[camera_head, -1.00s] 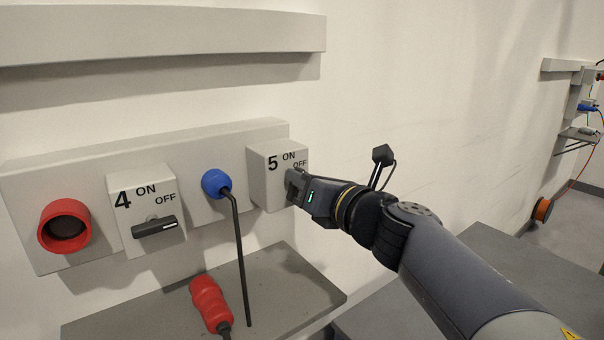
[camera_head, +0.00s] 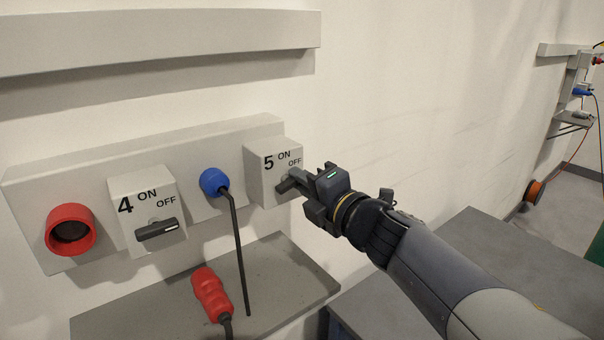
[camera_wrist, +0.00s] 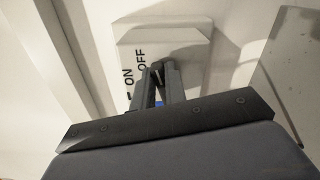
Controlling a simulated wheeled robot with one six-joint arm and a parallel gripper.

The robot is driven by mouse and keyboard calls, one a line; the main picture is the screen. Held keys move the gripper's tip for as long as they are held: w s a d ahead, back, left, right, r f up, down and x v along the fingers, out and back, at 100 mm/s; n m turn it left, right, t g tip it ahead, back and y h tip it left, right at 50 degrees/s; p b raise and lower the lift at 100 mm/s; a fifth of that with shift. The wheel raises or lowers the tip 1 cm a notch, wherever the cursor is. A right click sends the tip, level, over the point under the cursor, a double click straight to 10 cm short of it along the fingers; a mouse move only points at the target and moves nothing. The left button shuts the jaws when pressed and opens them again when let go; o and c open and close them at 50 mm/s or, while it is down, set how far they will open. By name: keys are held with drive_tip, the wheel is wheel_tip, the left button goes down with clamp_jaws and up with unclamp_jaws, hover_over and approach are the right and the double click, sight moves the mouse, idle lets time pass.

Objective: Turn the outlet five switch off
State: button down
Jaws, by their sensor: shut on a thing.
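The outlet five switch box (camera_head: 268,176) is a white box marked 5, ON and OFF, at the right end of the wall panel. Its dark handle (camera_head: 287,184) shows beside my fingers, slanting up to the right toward the OFF label. My gripper (camera_head: 302,184) reaches in from the right and is shut on this handle. The fingers hide most of the handle there.
To the left are the switch four box (camera_head: 145,200), a blue plug (camera_head: 213,182) with a hanging black cable, and a red socket (camera_head: 70,230). A red connector (camera_head: 211,293) lies on the grey shelf (camera_head: 130,318). A grey ledge (camera_head: 160,38) runs above.

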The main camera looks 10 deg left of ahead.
drive_tip(key=shift+f+m+p, duration=0.2)
drive_tip(key=shift+m+p, duration=0.25)
drive_tip(key=shift+m, duration=0.95)
drive_tip(key=c, duration=1.4)
unclamp_jaws()
drive_tip(key=shift+c, duration=0.2)
drive_tip(key=v, duration=1.1)
drive_tip(key=shift+w+a, duration=0.1)
drive_tip(key=shift+a, duration=0.05)
drive_tip(key=x, duration=1)
drive_tip(key=shift+w+a, duration=0.25)
